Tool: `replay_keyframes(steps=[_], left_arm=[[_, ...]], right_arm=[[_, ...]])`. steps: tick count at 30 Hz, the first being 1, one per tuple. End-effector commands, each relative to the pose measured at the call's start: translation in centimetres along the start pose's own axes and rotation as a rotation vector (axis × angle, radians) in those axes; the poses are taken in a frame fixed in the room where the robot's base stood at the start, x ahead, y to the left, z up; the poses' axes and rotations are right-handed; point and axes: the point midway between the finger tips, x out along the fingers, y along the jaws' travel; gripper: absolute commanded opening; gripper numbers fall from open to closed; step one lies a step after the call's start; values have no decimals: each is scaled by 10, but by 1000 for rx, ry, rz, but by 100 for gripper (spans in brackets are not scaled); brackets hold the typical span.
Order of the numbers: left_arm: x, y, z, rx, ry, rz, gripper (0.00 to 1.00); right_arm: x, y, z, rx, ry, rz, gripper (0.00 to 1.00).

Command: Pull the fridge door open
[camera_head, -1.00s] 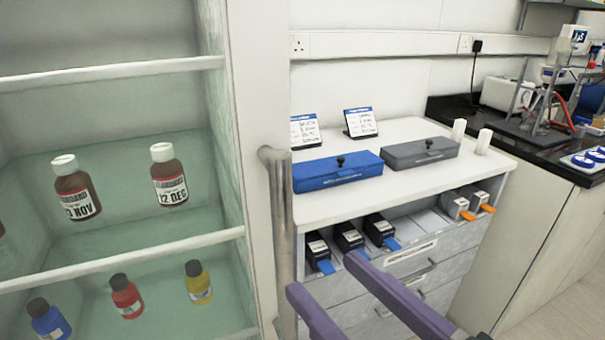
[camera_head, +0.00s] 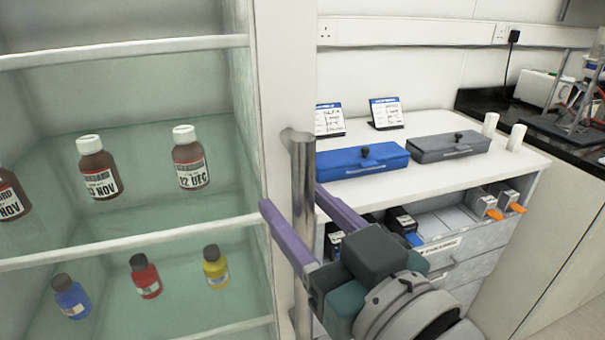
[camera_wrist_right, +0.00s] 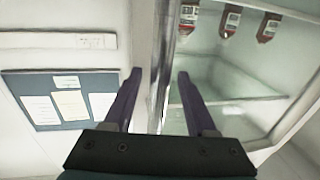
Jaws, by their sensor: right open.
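The fridge door (camera_head: 269,90) has a pale frame and a glass front, and it looks closed in the head view. Its vertical metal handle (camera_head: 303,190) runs down the frame's right side. My right gripper (camera_head: 290,197) is open, with one purple finger on each side of the handle. In the right wrist view, the handle (camera_wrist_right: 158,85) passes between the two spread fingers (camera_wrist_right: 158,80). I cannot tell whether either finger touches it. My left gripper is not in view.
Brown bottles (camera_head: 190,165) and small coloured bottles (camera_head: 145,278) stand on the fridge shelves. Right of the fridge, a white cabinet (camera_head: 440,125) carries a blue box (camera_head: 362,160) and a grey box (camera_head: 448,147). A dark bench (camera_head: 490,100) stands farther right.

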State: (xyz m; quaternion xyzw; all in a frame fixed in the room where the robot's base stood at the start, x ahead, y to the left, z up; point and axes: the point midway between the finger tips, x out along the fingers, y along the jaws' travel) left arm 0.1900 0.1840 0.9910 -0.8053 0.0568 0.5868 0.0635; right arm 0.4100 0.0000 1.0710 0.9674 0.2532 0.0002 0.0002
Motion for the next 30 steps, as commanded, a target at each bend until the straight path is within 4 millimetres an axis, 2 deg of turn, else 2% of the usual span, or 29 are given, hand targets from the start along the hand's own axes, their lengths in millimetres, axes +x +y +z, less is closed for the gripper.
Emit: replay_keyframes(steps=[3,18,30], left_arm=[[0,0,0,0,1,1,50],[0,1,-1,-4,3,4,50],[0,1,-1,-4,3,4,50]], right_arm=[[0,0,0,0,0,0,55],[0,0,0,0,0,0,0],[0,0,0,0,0,0,0]])
